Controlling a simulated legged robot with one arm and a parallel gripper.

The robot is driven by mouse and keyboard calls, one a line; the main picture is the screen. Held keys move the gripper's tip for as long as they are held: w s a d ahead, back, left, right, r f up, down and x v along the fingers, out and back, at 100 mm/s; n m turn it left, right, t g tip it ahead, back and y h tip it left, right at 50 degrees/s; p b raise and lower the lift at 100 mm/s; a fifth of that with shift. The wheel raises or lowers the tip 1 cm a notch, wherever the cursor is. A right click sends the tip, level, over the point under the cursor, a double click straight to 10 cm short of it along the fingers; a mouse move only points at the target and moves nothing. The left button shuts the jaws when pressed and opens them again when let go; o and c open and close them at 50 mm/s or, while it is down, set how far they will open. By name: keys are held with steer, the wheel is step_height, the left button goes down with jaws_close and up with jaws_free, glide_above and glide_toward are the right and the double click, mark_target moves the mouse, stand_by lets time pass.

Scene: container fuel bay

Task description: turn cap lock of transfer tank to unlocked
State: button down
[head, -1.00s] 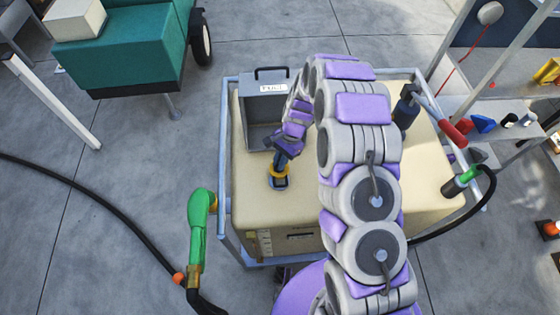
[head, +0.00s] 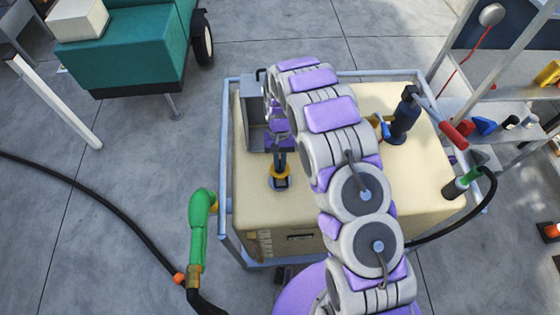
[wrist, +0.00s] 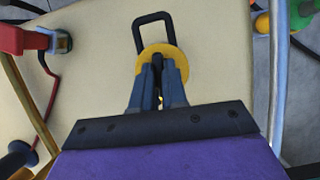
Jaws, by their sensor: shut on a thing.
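The transfer tank (head: 330,205) is a cream box in a blue-grey rail frame, in the middle of the head view. Its yellow round cap (head: 280,184) is on the top near the front left. In the wrist view the yellow cap (wrist: 178,62) has a black loop (wrist: 152,17) at its far side. My gripper (head: 279,162) is above the cap, pointing down. In the wrist view my gripper (wrist: 158,75) is shut on a narrow dark piece at the cap's middle, which seems to be the cap lock. The fingers hide most of it, so its setting cannot be told.
A dark pump with a red handle (head: 453,134) is at the tank's right. A green nozzle (head: 199,225) with a black hose is at the left. Shelves stand at the right.

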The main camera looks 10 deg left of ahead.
steer(key=shift+w+a+n, duration=0.1)
steer(key=shift+w+n, duration=0.1)
steer(key=shift+n, duration=0.1)
stand_by(0.4)
steer(key=c, duration=1.2)
jaws_free()
steer(key=shift+a+f, duration=0.1)
steer(key=shift+o, duration=0.2)
steer(key=shift+w+r, duration=0.15)
steer(key=shift+r, duration=0.3)
steer(key=p+v, duration=0.1)
steer(key=v, duration=1.5)
steer(key=shift+a+r, duration=0.15)
steer(key=shift+a, duration=0.05)
